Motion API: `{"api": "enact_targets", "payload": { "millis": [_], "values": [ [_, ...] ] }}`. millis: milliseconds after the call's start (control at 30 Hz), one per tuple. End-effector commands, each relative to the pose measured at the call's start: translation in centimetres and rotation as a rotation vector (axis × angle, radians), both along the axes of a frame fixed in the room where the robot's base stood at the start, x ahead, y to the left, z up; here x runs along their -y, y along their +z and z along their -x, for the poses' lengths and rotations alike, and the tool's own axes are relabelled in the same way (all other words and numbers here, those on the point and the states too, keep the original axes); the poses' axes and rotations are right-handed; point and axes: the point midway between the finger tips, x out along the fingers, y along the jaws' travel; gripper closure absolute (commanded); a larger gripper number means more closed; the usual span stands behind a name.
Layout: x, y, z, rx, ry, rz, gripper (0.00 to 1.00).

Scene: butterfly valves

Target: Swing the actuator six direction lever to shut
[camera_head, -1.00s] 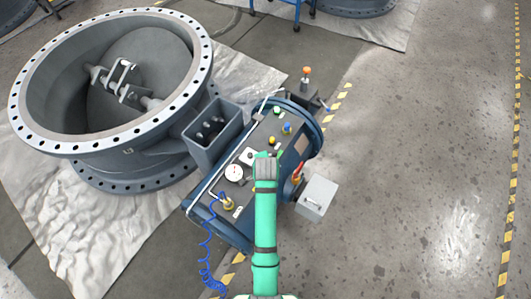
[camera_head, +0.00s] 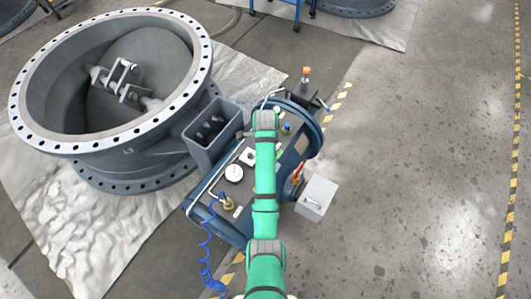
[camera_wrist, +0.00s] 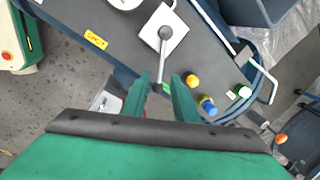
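The direction lever is a grey rod with a round hub on a white square plate (camera_wrist: 176,44) on top of the actuator. In the wrist view the lever (camera_wrist: 161,62) points from the hub toward my gripper (camera_wrist: 162,80). The two green fingers are apart, with the lever's end between them in the picture. I cannot tell whether the fingers are level with it or touch it. In the head view the white plate (camera_head: 248,156) shows just left of my arm, and my fingers are hidden. The blue actuator (camera_head: 240,228) lies beside a big grey butterfly valve (camera_head: 85,160).
Yellow (camera_wrist: 193,80), blue (camera_wrist: 208,104) and white-green (camera_wrist: 243,91) knobs stand right of my fingers. A pressure gauge (camera_head: 234,173), a blue coiled hose (camera_head: 207,262) and a grey box (camera_head: 316,198) are near my arm. Floor on the right is clear.

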Motion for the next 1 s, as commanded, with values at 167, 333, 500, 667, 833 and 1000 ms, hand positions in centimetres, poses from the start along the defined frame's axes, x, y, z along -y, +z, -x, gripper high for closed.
{"api": "enact_targets", "payload": {
  "millis": [167, 333, 500, 667, 833, 1000],
  "values": [
    [0.0, -2.9, -0.5, -0.002, 0.001, 0.0, 0.73],
    [0.0, -4.5, -0.9, 0.0, 0.001, 0.0, 0.73],
    [0.0, -5.1, -1.0, 0.0, 0.001, 0.0, 0.73],
    [0.0, -5.2, -1.0, 0.001, 0.001, 0.0, 0.73],
    [0.0, -5.1, -1.0, 0.001, 0.001, 0.0, 0.97],
    [0.0, -5.1, -1.0, 0.001, 0.001, 0.0, 1.0]
  ]
}}
